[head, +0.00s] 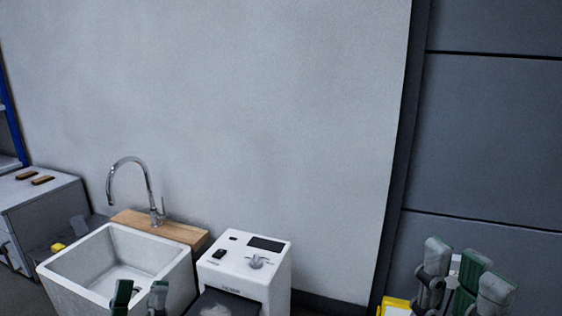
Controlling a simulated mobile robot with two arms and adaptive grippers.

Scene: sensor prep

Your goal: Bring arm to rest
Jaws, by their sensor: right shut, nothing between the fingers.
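My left gripper (140,294) shows only its fingertips at the bottom edge, in front of the sink. Its two fingertips stand apart with a gap between them, and nothing shows in the gap. My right gripper (474,275) is at the lower right, in front of the dark wall panels. It is shut and empty, with its green and grey finger parts pointing up. The lower parts of both arms are out of view.
A white sink (180,275) with a chrome faucet (150,185) on a wooden ledge stands lower left. A white device (278,262) with a knob and dark display stands right of it. A grey cabinet (50,205) is at the far left. The pale wall above is bare.

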